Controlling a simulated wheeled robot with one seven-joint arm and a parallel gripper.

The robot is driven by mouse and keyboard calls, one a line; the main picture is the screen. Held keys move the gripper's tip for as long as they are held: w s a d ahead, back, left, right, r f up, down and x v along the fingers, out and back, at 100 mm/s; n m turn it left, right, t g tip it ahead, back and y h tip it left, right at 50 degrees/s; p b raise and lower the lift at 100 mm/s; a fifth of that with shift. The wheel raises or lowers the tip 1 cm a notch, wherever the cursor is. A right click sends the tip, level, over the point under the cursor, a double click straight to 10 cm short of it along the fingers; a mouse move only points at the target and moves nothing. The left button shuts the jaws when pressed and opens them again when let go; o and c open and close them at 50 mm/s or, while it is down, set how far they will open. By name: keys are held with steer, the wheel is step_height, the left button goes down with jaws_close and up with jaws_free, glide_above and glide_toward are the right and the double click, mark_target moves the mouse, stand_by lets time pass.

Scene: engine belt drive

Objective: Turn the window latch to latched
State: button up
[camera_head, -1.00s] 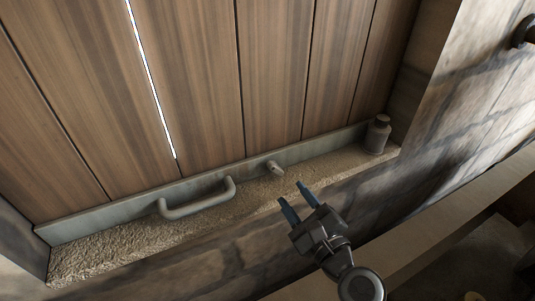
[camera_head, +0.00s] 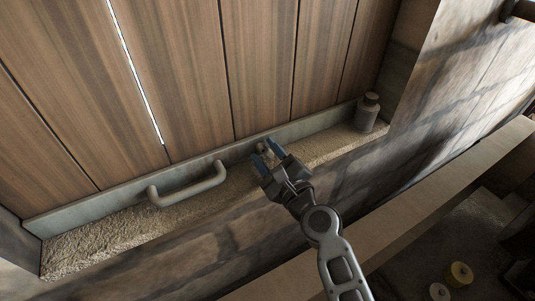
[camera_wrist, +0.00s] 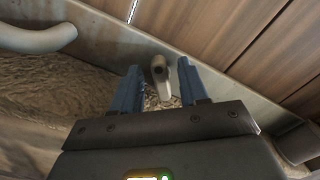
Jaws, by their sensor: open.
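The window latch is a small grey lever on the pale metal rail along the bottom of the wooden shutter. My gripper (camera_wrist: 158,78) is open, with a gap on each side of the latch. In the head view my gripper (camera_head: 268,152) is at the rail and hides most of the latch. I cannot tell whether a finger touches it.
A grey bar handle (camera_head: 188,187) is fixed to the rail left of my gripper. A small grey jar (camera_head: 367,113) stands on the rough stone sill (camera_head: 110,240) at the right end. Planks of the wooden shutter (camera_head: 190,75) rise behind the rail.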

steer(key=shift+c, duration=0.2)
jaws_close()
steer(key=shift+f+n, duration=0.1)
steer(key=shift+n, duration=0.2)
steer(key=n+b, duration=0.2)
steer(key=n, duration=0.1)
steer(key=n+b, duration=0.1)
steer(key=shift+s+a+f+n, duration=0.1)
steer(key=shift+a+f+n, duration=0.05)
steer(key=shift+f+n, duration=0.15)
steer(key=n+b, duration=0.2)
steer(key=n, duration=0.2)
steer(key=shift+f+n+b, duration=0.1)
steer(key=shift+n+b, duration=0.2)
steer(key=shift+n, duration=0.1)
stand_by(0.3)
steer(key=shift+o, duration=0.2)
jaws_free()
